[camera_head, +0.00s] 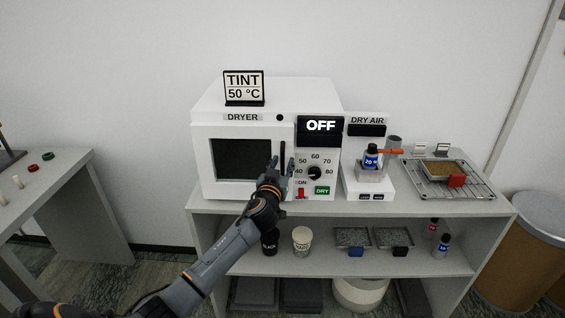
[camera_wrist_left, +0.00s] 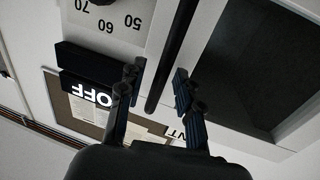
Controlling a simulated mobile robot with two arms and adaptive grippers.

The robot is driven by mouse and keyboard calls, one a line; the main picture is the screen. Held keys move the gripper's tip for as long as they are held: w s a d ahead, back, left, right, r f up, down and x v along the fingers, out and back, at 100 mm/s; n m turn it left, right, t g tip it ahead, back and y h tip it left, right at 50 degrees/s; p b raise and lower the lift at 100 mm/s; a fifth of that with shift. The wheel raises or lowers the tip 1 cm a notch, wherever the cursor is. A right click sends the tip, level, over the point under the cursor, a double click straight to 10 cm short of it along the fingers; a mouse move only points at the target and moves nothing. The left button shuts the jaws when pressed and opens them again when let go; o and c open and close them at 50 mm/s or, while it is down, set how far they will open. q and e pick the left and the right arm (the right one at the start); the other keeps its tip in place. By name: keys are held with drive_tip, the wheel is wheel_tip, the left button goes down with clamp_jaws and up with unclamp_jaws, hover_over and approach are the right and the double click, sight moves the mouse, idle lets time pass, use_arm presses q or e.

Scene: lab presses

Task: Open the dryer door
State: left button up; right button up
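The white dryer (camera_head: 270,103) stands on the shelf unit, with its door (camera_head: 203,160) shut and a dark window (camera_head: 240,158) in it. The dark vertical door handle (camera_head: 282,151) is at the door's right edge. My left gripper (camera_head: 279,166) is in front of the handle's lower part. In the left wrist view the handle (camera_wrist_left: 168,55) runs between the two open fingers of the gripper (camera_wrist_left: 155,85); I see a gap on each side of it. The display (camera_head: 320,126) reads OFF. My right gripper is in neither view.
The control panel (camera_head: 315,165) with dial and red switch is right of the handle. A dry air unit (camera_head: 367,185) with a blue-labelled bottle (camera_head: 371,157) and a wire rack (camera_head: 470,187) stand further right. Cups and trays sit on the lower shelf (camera_head: 325,262).

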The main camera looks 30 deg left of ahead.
use_arm(q)
drive_tip(key=shift+w+a, duration=0.1)
drive_tip(key=shift+w, duration=0.15)
drive_tip(key=shift+c, duration=0.2)
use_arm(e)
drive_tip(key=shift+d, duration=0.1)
use_arm(q)
clamp_jaws()
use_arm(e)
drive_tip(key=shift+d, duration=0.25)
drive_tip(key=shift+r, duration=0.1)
